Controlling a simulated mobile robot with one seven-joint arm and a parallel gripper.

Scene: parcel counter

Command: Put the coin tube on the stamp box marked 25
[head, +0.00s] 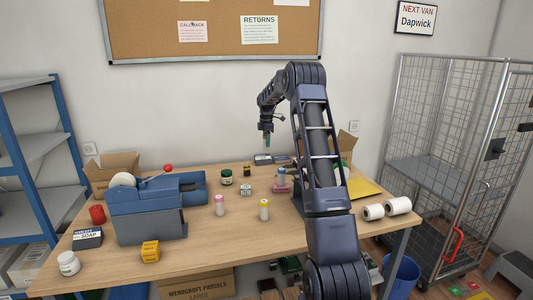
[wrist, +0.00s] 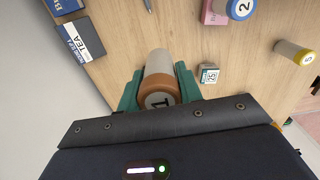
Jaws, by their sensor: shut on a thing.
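My gripper (wrist: 158,84) is shut on a coin tube (wrist: 158,63) with a pale body and a brown end marked 1. In the head view my gripper (head: 266,143) is above the back of the table, and the tube is too small to make out. The stamp box marked 25 (wrist: 209,74) is a small pale box with a teal label, right of the held tube in the wrist view. In the head view a small pale box (head: 246,190) on the table's middle looks like it, with its number unreadable.
A blue-capped tube (head: 281,176) stands on a pink box (head: 281,187). A yellow-capped tube (head: 264,209) and a pink-capped tube (head: 220,205) stand in front. A green jar (head: 227,177) is behind left.

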